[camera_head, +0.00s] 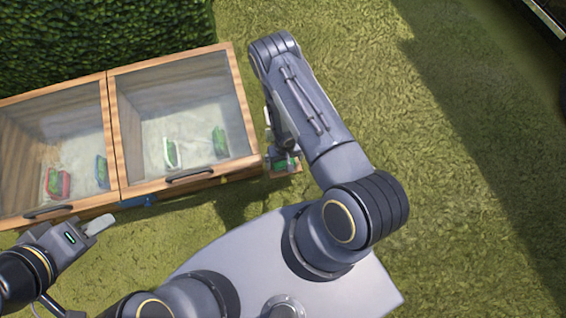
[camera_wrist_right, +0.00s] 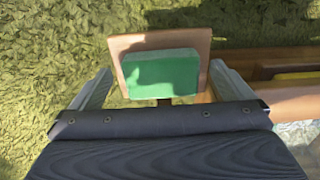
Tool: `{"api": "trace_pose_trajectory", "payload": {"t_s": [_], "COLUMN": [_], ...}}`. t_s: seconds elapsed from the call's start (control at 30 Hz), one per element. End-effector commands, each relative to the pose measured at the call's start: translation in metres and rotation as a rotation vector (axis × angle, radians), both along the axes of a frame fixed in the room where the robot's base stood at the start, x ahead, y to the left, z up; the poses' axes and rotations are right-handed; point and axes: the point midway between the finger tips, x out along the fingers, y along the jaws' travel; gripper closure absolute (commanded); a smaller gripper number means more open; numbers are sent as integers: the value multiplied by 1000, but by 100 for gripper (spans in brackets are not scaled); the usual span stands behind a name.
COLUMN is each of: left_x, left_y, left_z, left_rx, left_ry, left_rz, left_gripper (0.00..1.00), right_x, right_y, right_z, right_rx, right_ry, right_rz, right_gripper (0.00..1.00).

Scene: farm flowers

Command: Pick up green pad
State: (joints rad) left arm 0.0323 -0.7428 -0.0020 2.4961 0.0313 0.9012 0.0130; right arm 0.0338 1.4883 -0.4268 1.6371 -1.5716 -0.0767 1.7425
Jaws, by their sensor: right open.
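The green pad (camera_wrist_right: 162,74) is a green block on a small wooden shelf (camera_wrist_right: 120,46) in the right wrist view. My right gripper (camera_wrist_right: 160,90) is open, with one finger to each side of the pad and a gap on both sides. In the head view the pad (camera_head: 284,164) shows only partly, below my right gripper, beside the right end of the wooden box. My left gripper (camera_head: 99,224) is in front of the box at the lower left, away from the pad. Whether its fingers are apart is not clear.
A wooden box with two glass lids (camera_head: 183,100) stands at left; red, blue, white and green items show inside. The lids have dark handles (camera_head: 190,175). A hedge (camera_head: 90,35) stands behind. Grass (camera_head: 450,150) to the right is clear.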

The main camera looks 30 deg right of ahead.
Motion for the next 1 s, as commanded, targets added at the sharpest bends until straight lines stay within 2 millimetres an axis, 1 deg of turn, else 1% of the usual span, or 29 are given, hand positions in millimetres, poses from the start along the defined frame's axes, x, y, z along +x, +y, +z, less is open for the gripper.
{"api": "trace_pose_trajectory", "payload": {"t_s": [0.03,0.1,0.2,0.37,0.4,0.7,1.0], "left_x": [0,0,0,0,0,0,0], "left_y": [0,0,0,0,0,0,0], "left_z": [-12,-19,-21,-19,-19,-19,-16], "left_rx": [0,0,0,0,0,0,0], "left_ry": [0,0,1,0,0,0,0], "left_rz": [0,0,0,0,0,0,0], "left_gripper": [64,64,64,64,64,64,64], "right_x": [1,0,1,1,1,1,1], "right_y": [1,0,1,0,0,1,1], "right_z": [-15,-25,-29,-27,-27,-26,-23], "right_rx": [-2,-1,-1,-1,-1,0,0], "right_ry": [0,0,-3,-3,-3,-2,-2], "right_rz": [2,-2,-2,-2,-2,-2,-2], "right_gripper": [0,0,0,0,1,40,40]}}
